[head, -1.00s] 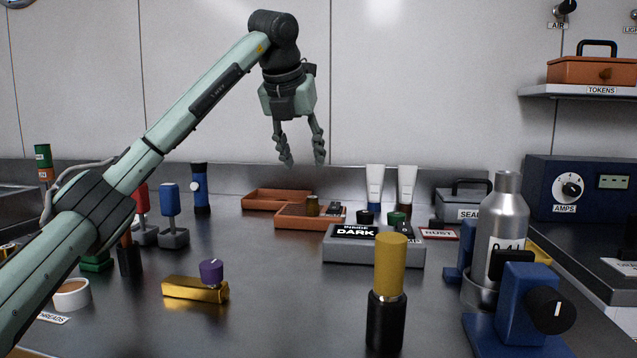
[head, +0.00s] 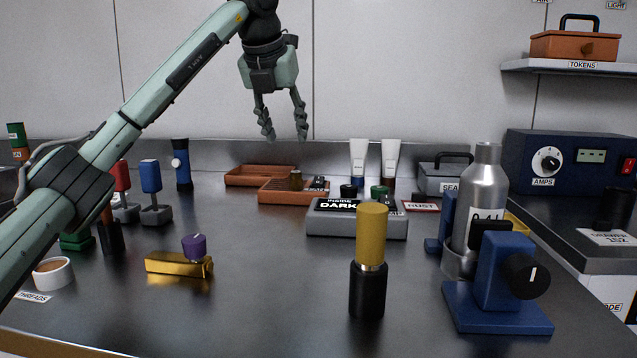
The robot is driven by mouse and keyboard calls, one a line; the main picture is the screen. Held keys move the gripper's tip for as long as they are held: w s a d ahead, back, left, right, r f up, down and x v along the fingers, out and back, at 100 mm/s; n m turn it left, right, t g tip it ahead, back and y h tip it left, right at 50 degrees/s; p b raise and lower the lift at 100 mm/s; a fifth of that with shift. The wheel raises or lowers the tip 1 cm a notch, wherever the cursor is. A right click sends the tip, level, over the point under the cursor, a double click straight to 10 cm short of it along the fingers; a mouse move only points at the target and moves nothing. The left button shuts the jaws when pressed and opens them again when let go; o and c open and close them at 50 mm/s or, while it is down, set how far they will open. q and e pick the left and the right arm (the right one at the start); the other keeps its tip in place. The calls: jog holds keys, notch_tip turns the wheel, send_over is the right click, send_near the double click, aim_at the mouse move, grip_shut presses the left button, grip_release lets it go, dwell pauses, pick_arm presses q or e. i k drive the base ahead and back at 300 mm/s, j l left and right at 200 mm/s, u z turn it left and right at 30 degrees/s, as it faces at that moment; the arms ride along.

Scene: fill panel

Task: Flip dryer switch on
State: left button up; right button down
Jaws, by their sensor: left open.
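No switch labelled dryer can be made out. My left gripper (head: 285,132) is open and empty, pointing down, raised over the back of the bench and far left of the panel. My right gripper is not in view.
A steel bottle (head: 481,195) and a blue clamp stand (head: 495,290) stand on the right of the bench. A yellow-topped black cylinder (head: 369,270) is at front centre. A grey DARK box (head: 355,228) lies behind it. A shelf (head: 570,68) holds an orange TOKENS box.

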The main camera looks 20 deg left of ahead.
aim_at(317, 180)
jog(key=i+l+u, duration=0.2)
jog(key=l, duration=0.45)
jog(key=l+u, duration=0.15)
jog(key=l, duration=0.45)
jog(key=k, duration=0.05)
